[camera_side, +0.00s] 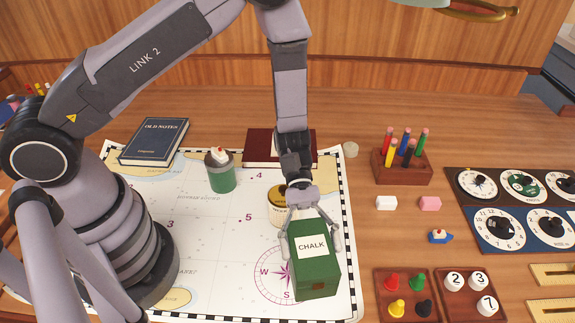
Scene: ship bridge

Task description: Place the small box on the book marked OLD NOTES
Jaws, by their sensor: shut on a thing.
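The small box is green with a white label reading CHALK (314,271). It is at the lower middle of the side view, over the chart near the compass rose. My gripper (313,232) points down with its fingers on either side of the box's upper part and is shut on it. I cannot tell whether the box touches the chart or hangs just above it. The dark blue book marked OLD NOTES (154,142) lies flat at the upper left of the chart, with its cover bare. It is well to the left of and behind my gripper.
A green can (221,173) stands on the chart (203,248) between the box and the book. A yellow-topped tin (277,206) is just behind my gripper. A dark red book (262,147) lies farther back. A pencil block (403,168), dial panels and trays of pegs and discs are at right.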

